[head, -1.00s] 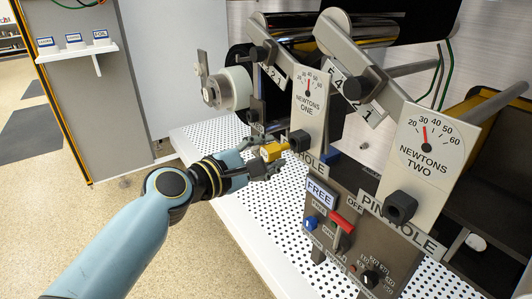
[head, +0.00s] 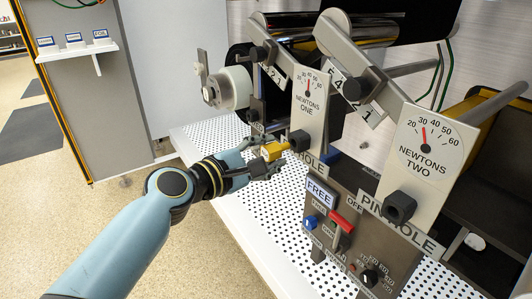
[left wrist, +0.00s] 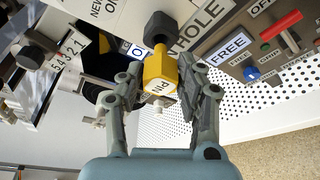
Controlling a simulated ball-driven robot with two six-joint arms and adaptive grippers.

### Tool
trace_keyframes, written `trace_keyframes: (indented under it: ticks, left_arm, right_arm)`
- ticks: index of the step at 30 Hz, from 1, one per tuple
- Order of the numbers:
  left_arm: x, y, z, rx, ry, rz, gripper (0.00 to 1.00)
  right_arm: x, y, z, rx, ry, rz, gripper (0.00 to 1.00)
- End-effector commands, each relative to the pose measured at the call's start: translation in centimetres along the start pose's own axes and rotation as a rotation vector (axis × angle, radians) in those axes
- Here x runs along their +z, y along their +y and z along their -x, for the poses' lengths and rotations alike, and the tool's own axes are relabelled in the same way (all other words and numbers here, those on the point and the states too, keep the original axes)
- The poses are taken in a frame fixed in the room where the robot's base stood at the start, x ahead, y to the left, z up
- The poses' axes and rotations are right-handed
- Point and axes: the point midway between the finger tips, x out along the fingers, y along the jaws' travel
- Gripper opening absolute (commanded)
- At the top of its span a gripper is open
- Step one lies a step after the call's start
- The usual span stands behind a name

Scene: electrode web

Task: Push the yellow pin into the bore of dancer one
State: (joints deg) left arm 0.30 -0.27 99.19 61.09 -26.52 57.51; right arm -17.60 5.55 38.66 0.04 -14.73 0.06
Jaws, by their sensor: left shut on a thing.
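The yellow pin (head: 273,151), lettered PIN, is between the fingers of my left gripper (head: 262,162), which is shut on it. In the left wrist view the pin (left wrist: 160,75) points away from my left gripper (left wrist: 162,100) toward the dark bore block (left wrist: 159,29) of dancer one. The pin's far end appears to meet the block there; whether its tip is inside is hidden. In the head view the bore block (head: 298,140) sits low on the NEWTONS ONE plate (head: 308,104), just right of the pin. My right gripper is not in view.
Dancer two's plate (head: 427,152) and its dark block (head: 400,207) stand to the right. Below is a control panel (head: 345,240) with a red lever (head: 342,222) and knobs. A white perforated deck (head: 270,215) lies under my left arm. A shelf (head: 78,52) is at far left.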

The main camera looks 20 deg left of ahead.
Motion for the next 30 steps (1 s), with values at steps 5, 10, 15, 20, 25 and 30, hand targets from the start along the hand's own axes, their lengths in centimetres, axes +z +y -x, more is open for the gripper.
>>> trace_keyframes:
  ticks: [5,10,15,20,25,30]
  left_arm:
    - [0.2,0.1,-0.5,0.001,-0.001,0.001,0.00]
    - [0.2,0.0,-0.9,0.000,0.000,0.001,0.00]
    - [0.4,0.1,-1.3,0.001,0.000,0.000,0.00]
    - [0.5,0.1,-1.7,0.001,0.000,0.000,0.00]
    - [0.7,0.0,-2.1,0.000,0.000,0.001,0.00]
    - [0.8,0.0,-2.5,0.001,0.000,0.001,0.00]
  right_arm:
    - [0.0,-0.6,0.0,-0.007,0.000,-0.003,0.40]
    - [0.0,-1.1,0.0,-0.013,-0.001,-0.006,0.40]
    - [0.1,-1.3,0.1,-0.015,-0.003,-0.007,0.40]
    - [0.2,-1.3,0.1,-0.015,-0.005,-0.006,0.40]
    - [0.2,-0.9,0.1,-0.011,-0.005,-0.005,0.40]
    - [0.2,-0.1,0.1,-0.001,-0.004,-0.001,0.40]
